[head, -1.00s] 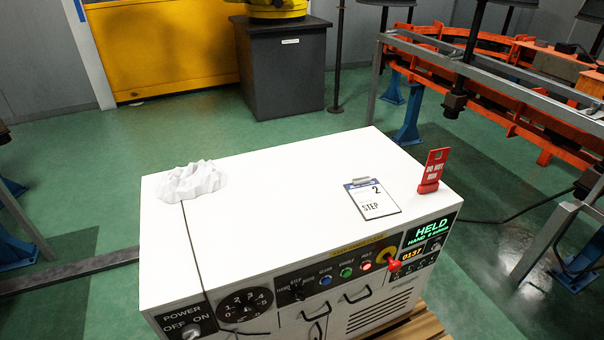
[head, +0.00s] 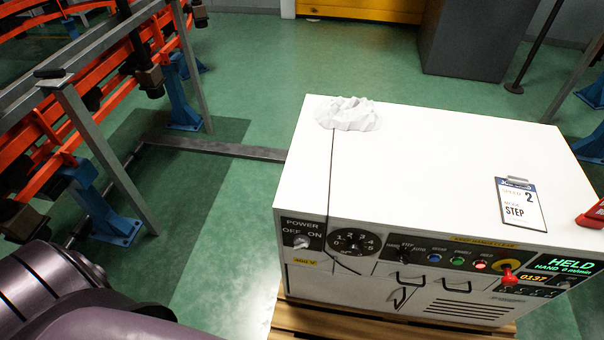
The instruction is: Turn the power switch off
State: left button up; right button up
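The power switch (head: 301,242) is a pale knob on a black plate marked POWER, OFF and ON, at the upper left of the white cabinet's front panel. Its exact pointing direction is too small to tell. The white control cabinet (head: 430,150) stands on a wooden pallet. Part of my purple-grey arm shows at the lower left of the head view, left of the cabinet and apart from it. Neither gripper is in view.
A dark cable runs down past the switch. An orange conveyor frame (head: 100,75) stands at the left.

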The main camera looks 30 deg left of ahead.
aim_at(301, 242)
jog(key=u, duration=0.8)
